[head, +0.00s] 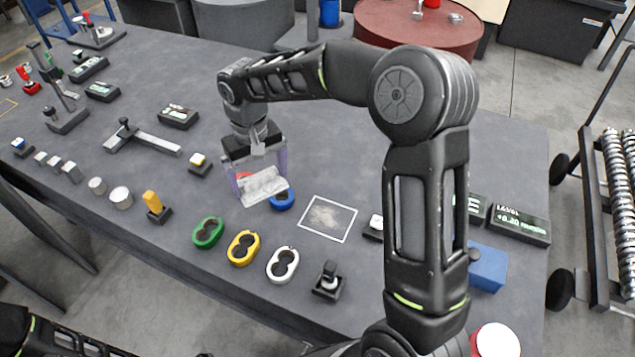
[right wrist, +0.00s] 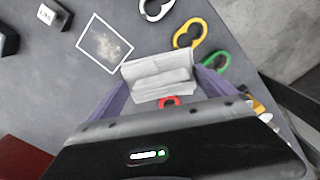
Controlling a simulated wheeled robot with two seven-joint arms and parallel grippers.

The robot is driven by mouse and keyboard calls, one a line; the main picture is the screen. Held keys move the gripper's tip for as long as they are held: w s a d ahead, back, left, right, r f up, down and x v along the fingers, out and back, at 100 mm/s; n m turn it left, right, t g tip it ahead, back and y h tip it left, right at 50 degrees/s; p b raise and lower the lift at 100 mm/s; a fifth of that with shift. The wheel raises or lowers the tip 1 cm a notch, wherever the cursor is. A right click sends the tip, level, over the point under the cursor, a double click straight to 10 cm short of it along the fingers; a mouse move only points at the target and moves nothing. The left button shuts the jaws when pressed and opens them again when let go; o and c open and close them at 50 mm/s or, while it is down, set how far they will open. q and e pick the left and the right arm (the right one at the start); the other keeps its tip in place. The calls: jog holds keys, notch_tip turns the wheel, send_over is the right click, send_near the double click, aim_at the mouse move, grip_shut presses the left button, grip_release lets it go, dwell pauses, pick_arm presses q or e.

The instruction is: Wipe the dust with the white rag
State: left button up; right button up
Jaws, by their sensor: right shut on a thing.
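The white rag (head: 263,186) is folded and held between the purple fingers of my right gripper (head: 259,177). The rag also shows in the right wrist view (right wrist: 160,78). My right gripper is shut on it and seems to hold it a little above the table, left of the dust patch. The dust (head: 327,217) is a pale brown smudge inside a white square outline on the dark table; it also shows in the right wrist view (right wrist: 106,43). The rag and the outline are apart. My left gripper is not in view; only part of the left arm shows at bottom left.
Green (head: 208,232), yellow (head: 243,247) and white (head: 282,264) two-hole holders stand in front of the rag. A blue one (head: 282,199) and a red one (head: 243,177) are partly hidden by the rag. A small black stand (head: 328,283) is nearer.

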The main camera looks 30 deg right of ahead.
jog(key=s+d+f+n+b, duration=0.1)
jog(key=d+f+n, duration=0.5)
jog(key=d, duration=0.6)
notch_tip(320, 180, down, 2)
jog(key=shift+s+f+n, duration=0.15)
jog(key=shift+f+n, duration=0.05)
jog(key=shift+n, duration=0.2)
jog(key=shift+f, duration=0.1)
